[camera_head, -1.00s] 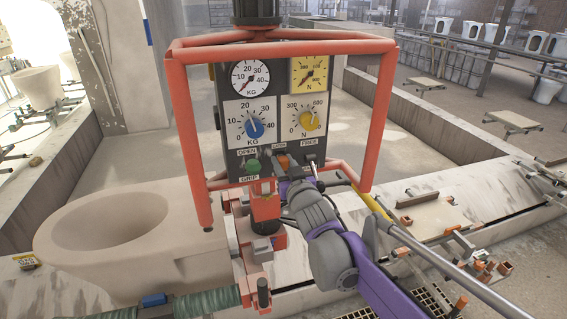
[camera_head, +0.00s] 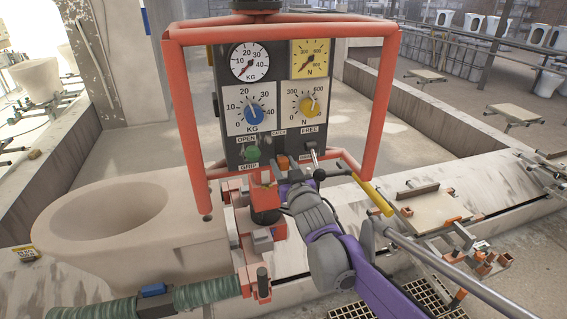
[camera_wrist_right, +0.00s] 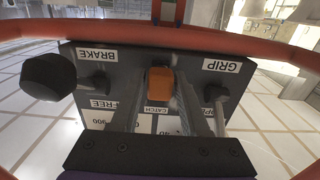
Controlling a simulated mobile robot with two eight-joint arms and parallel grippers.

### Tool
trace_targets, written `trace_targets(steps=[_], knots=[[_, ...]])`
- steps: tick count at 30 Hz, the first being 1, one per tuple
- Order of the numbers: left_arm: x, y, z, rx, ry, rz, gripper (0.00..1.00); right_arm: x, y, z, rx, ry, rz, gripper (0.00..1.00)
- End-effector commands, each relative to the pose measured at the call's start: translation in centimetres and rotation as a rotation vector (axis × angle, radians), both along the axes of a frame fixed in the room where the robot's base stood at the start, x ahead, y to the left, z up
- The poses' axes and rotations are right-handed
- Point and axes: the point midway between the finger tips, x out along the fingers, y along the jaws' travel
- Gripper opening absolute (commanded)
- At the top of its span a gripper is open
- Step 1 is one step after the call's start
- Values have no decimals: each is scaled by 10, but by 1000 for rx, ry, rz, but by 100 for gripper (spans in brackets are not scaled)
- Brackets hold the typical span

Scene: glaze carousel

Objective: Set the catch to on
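The dark control panel (camera_head: 228,140) hangs in a red tube frame. The orange catch (camera_head: 283,162) sits low on it, under a small CATCH label, between the green GRIP/OPEN knob (camera_head: 253,154) and the FREE/BRAKE lever (camera_head: 313,153). My right gripper (camera_head: 287,178) is close in front of the catch. In the right wrist view, the panel is upside down and the orange catch (camera_wrist_right: 159,85) shows between the two fingers of my right gripper (camera_wrist_right: 163,88). The fingers are spread, one on each side; whether they touch the catch is unclear. My left gripper is not in view.
The lever's black knob (camera_wrist_right: 48,77) sticks out beside my right gripper in the wrist view. Red tubes (camera_head: 383,100) flank the panel. A large pale basin (camera_head: 120,225) stands at the left. A ledge with a board and small parts (camera_head: 430,208) lies at the right.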

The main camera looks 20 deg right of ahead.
Motion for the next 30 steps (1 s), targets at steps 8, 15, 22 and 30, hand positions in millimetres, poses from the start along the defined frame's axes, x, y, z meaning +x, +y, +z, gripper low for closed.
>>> trace_targets(steps=[8,15,22,30], knots=[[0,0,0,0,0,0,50,0,0,1,0,-2,1,65],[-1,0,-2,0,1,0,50,-8,0,1,0,-3,1,65],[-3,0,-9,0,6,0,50,-47,-2,0,1,-2,0,65],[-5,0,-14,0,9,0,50,-92,-3,1,0,-2,1,65]])
